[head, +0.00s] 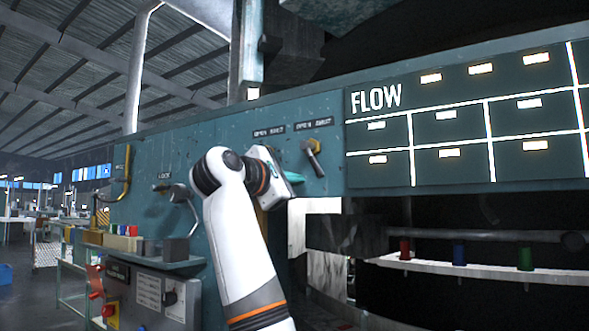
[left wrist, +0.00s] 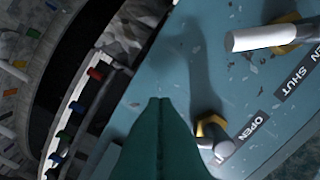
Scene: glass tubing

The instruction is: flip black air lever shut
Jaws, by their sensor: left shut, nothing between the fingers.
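A dark-handled lever (head: 315,162) with a yellowish hub is on the teal panel, under a small OPEN SHUT label, its handle slanting down to the right. My left gripper (head: 290,178) is just left of it, apart from it, in front of the panel. In the left wrist view my left gripper (left wrist: 160,103) shows two dark green fingertips pressed together, empty. That view also shows a pale lever handle (left wrist: 262,38) near the SHUT plate and another stubby lever (left wrist: 214,142) near the OPEN plate.
The panel (head: 150,215) carries another label (head: 268,132) left of the first. A FLOW board (head: 420,160) is to the right. Below it a pale shelf (head: 480,268) bears red, blue and green pieces. A small ledge (head: 150,262) with blocks juts out at lower left.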

